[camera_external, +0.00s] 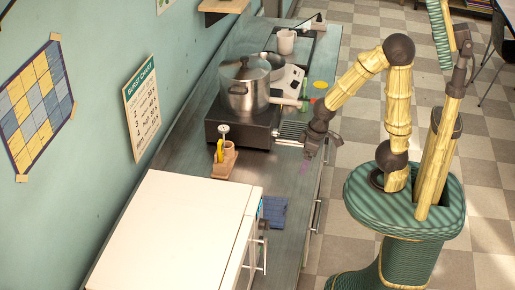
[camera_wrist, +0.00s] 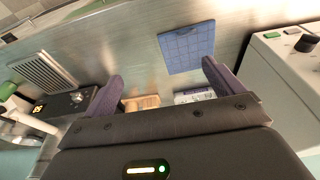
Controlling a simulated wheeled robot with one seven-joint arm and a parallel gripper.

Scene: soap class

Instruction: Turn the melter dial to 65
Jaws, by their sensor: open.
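The melter (camera_external: 240,129) is a low black box on the counter with a steel lidded pot (camera_external: 243,88) on top. In the wrist view its black front (camera_wrist: 58,104) is at the left, with a small lit orange display too small to read. A round silvery dial (camera_wrist: 76,97) sits beside the display. My gripper (camera_external: 311,152) is at the counter's front edge, near the melter's right side. In the wrist view its two purple fingers (camera_wrist: 162,72) are spread apart with nothing between them. The dial lies left of the left finger, apart from it.
A white appliance (camera_wrist: 292,75) with a green button and black knob stands at the right in the wrist view. A blue gridded mat (camera_wrist: 187,47) lies on the counter. A slatted metal piece (camera_wrist: 43,75) is beside the melter. A wooden holder (camera_external: 225,160) stands near the wall.

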